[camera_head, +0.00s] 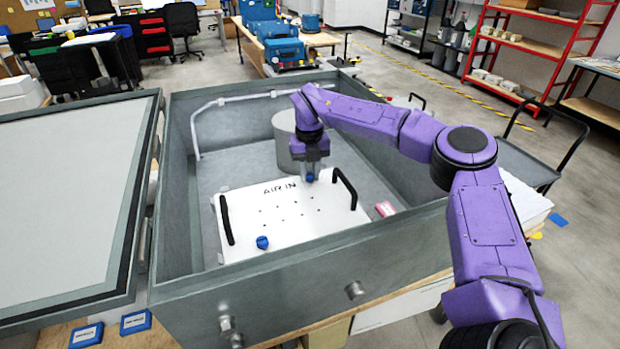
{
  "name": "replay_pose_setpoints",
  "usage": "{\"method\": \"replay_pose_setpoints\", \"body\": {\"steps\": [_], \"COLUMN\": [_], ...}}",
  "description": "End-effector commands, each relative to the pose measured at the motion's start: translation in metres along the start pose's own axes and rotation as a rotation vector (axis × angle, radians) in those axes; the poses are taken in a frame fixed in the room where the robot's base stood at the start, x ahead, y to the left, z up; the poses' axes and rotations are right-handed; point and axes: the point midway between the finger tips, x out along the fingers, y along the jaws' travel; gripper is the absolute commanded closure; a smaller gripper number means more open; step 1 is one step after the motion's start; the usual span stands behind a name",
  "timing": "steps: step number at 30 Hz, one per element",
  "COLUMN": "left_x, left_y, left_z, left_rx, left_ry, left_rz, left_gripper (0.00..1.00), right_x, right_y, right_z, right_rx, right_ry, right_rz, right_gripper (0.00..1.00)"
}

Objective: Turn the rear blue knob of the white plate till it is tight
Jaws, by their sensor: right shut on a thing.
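The white plate (290,222) lies inside the grey open box, marked "AIR IN" and with a black handle on each side. Its rear blue knob (309,178) shows just below the fingertips of my right gripper (309,172), near the plate's rear right. The right gripper points down and is shut on this knob, which is mostly covered by the fingers. The front blue knob (262,242) stands free at the plate's front left. How tight the rear knob is cannot be seen. My left gripper is not in view.
The grey box (270,297) has high walls around the plate. A grey cylinder (286,142) stands behind my right gripper, and a white pipe (240,97) runs along the rear left. A pink-red block (385,209) lies right of the plate. The open lid (65,190) is at left.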

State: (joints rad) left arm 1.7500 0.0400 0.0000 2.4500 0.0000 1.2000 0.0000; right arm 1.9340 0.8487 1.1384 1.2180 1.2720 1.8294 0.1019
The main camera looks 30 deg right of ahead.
Motion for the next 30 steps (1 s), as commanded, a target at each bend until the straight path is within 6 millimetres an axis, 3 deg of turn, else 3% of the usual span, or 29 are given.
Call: {"method": "replay_pose_setpoints", "body": {"steps": [6, 23, 24, 25, 30], "left_x": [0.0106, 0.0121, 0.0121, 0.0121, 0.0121], "left_y": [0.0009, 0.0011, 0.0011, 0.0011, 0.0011], "left_z": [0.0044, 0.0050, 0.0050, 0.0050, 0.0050], "left_rx": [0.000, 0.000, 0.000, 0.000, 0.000], "left_ry": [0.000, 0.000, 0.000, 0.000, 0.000], "left_rz": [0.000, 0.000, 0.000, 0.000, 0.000], "left_gripper": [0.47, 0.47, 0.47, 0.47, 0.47], "right_x": [-0.0002, -0.0020, -0.0021, -0.0020, -0.0013], "right_y": [-0.0005, -0.0013, -0.0013, -0.0012, -0.0009], "right_z": [0.0022, 0.0025, 0.0025, 0.0024, 0.0015], "right_rx": [0.077, 0.108, 0.108, 0.108, 0.107], "right_ry": [-0.010, -0.010, -0.010, -0.010, -0.006], "right_rz": [0.000, -0.001, 0.000, 0.000, 0.000], "right_gripper": [1.00, 1.00, 0.61, 0.51, 0.47]}}
